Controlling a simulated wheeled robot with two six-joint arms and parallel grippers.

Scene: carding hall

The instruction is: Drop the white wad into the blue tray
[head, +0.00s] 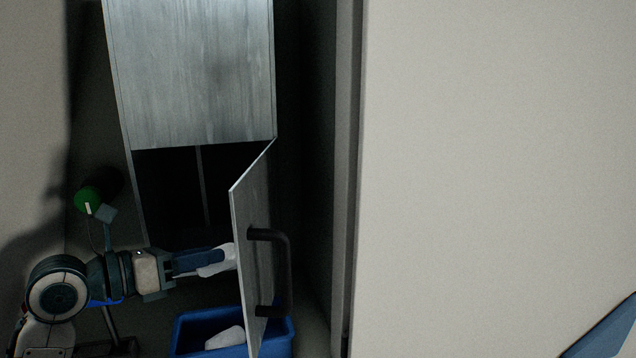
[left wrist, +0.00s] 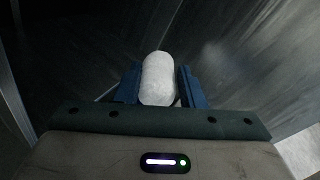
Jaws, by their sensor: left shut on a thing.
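My left gripper (head: 212,260) is shut on a white wad (head: 216,262), level with the open cabinet door's inner side. In the left wrist view the white wad (left wrist: 158,78) sits between the two blue fingers. The blue tray (head: 181,333) stands low, below the gripper, partly behind the door and cut by the bottom edge. Another white wad (head: 226,338) lies in the tray. The held wad is above the tray and apart from it. My right gripper is not in view.
A grey cabinet (head: 190,75) has its lower door (head: 252,210) swung open, with a black handle (head: 287,272), close to the right of the held wad. A pale wall (head: 490,150) fills the right.

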